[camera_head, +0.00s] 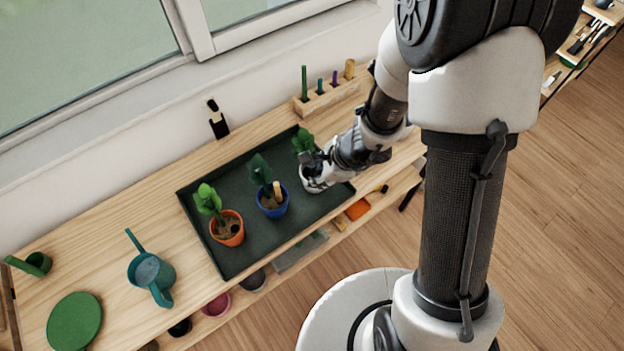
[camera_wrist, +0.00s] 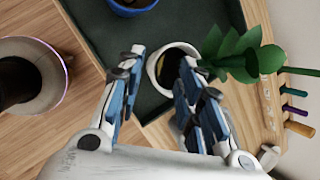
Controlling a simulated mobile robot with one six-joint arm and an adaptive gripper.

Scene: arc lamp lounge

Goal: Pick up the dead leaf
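My gripper (camera_wrist: 160,62) is open, its two blue-padded fingers apart over a white pot (camera_wrist: 154,72) with dark soil. A green leafy plant (camera_wrist: 245,57) grows from this pot, beside the right finger. Nothing is clearly held between the fingers. In the head view my gripper (camera_head: 312,163) is at the right plant (camera_head: 303,141) and hides most of its pot. A small dark spot (camera_head: 235,228) lies on the soil of the orange pot (camera_head: 226,238).
A dark green tray (camera_head: 248,262) holds the orange pot and a blue pot (camera_head: 271,208) with a wooden marker. A teal watering can (camera_head: 152,275), a green disc (camera_head: 74,322) and a wooden tool rack (camera_head: 328,98) stand on the bench around it.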

